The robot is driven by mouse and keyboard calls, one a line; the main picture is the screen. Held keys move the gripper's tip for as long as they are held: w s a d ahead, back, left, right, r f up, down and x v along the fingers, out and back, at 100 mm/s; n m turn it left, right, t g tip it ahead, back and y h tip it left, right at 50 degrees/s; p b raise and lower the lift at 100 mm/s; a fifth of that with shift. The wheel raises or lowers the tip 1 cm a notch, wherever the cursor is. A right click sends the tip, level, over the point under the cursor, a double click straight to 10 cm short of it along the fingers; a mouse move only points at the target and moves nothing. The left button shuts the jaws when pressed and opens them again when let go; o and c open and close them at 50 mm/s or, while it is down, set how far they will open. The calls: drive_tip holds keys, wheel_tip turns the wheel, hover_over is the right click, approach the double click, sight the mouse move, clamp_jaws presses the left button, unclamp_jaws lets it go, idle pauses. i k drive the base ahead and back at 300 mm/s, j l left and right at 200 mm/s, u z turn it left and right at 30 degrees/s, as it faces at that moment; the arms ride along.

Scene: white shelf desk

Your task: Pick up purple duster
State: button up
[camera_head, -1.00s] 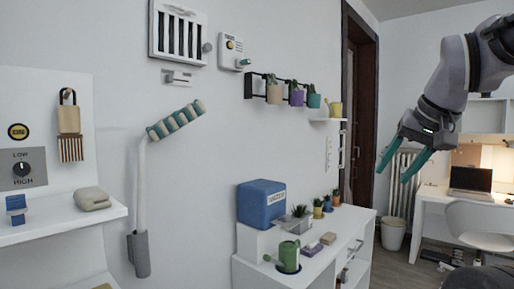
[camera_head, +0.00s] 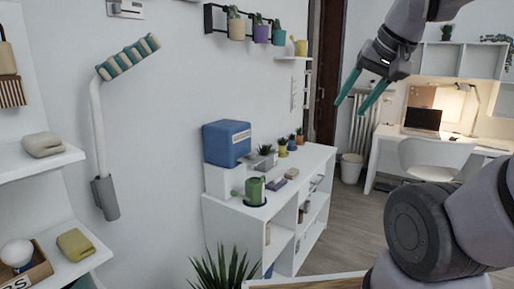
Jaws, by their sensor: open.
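A small purple block that looks like the duster (camera_head: 275,184) lies on top of the white shelf desk (camera_head: 307,160), right of a green watering can (camera_head: 255,190). A tan block (camera_head: 292,173) lies just behind it. My gripper (camera_head: 350,108) is open and empty, its two teal fingers pointing down and left. It is in the air, up and to the right of the desk in the picture, apart from the duster.
A blue box (camera_head: 227,143) and several small potted plants stand on the desk. A spiky plant (camera_head: 223,270) is in front. A wall shelf (camera_head: 45,165) is at left. A white bin (camera_head: 351,168), chair (camera_head: 436,160) and laptop (camera_head: 422,120) are beyond. Floor right of the desk is clear.

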sight(277, 182)
drive_tip(key=i+l+u, duration=0.1)
drive_tip(key=u, duration=0.25)
drive_tip(key=i+l+u, duration=0.1)
drive_tip(key=l+u, duration=0.25)
drive_tip(key=i+l+u, duration=0.15)
drive_tip(key=l, duration=0.35)
drive_tip(key=i+l+u, duration=0.15)
drive_tip(key=l, duration=0.35)
drive_tip(key=l+u, duration=0.15)
drive_tip(key=l, duration=0.4)
drive_tip(key=i+l, duration=0.1)
drive_tip(key=l, duration=0.4)
drive_tip(key=i+l, duration=0.1)
drive_tip(key=l, duration=0.35)
